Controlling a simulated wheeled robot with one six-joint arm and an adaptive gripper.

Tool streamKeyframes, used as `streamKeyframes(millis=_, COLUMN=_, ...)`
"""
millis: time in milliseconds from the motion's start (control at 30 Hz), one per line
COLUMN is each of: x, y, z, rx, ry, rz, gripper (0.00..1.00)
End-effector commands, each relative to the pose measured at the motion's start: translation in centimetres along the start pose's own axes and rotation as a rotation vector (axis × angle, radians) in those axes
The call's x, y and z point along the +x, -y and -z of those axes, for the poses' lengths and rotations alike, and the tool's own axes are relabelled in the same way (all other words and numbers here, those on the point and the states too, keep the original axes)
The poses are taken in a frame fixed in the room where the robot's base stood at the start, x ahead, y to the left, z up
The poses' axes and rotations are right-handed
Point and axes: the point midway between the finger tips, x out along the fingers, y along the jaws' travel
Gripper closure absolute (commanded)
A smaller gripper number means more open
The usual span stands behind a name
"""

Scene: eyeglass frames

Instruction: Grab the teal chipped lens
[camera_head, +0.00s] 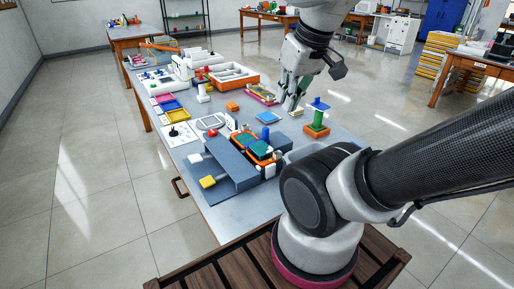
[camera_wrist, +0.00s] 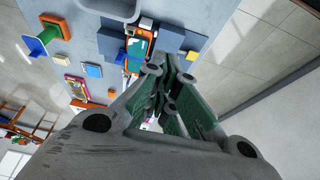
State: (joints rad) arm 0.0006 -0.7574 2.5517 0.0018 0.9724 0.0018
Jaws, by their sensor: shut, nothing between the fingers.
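A small teal piece (camera_head: 260,147) lies in an orange tray (camera_head: 277,156) beside the grey-blue block on the table; the wrist view also shows a teal piece (camera_wrist: 137,52) in an orange frame. It is too small to tell whether it is a chipped lens. My gripper (camera_head: 289,106) is over the right side of the table, behind and to the right of the teal piece and apart from it. In the wrist view my gripper's fingers (camera_wrist: 171,66) are together and empty, and they cover part of the area around the tray.
The grey-blue block (camera_head: 227,164) stands at the table's front. A green-and-orange stand with a blue top (camera_head: 319,104) is at the right edge. An orange bin (camera_head: 234,76), colored trays (camera_head: 170,105) and small blocks crowd the back and left. Bare table shows at front.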

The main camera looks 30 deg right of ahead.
Motion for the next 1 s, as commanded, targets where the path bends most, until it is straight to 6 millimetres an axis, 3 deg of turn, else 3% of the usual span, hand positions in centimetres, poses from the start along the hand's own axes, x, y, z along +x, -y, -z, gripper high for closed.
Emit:
streamKeyframes(millis=467, x=0.0, y=0.0, z=0.0, rx=0.0, ry=0.0, rz=0.0, gripper=1.0)
streamKeyframes(millis=667, x=1.3, y=-0.4, z=-0.2, rx=0.017, ry=0.065, rz=-0.006, gripper=0.64)
streamKeyframes(millis=900, x=7.0, y=-1.7, z=1.3, rx=0.067, ry=0.312, rz=-0.016, gripper=0.2)
streamKeyframes(millis=1000, x=10.1, y=-2.5, z=2.7, rx=0.078, ry=0.391, rz=-0.015, gripper=0.17)
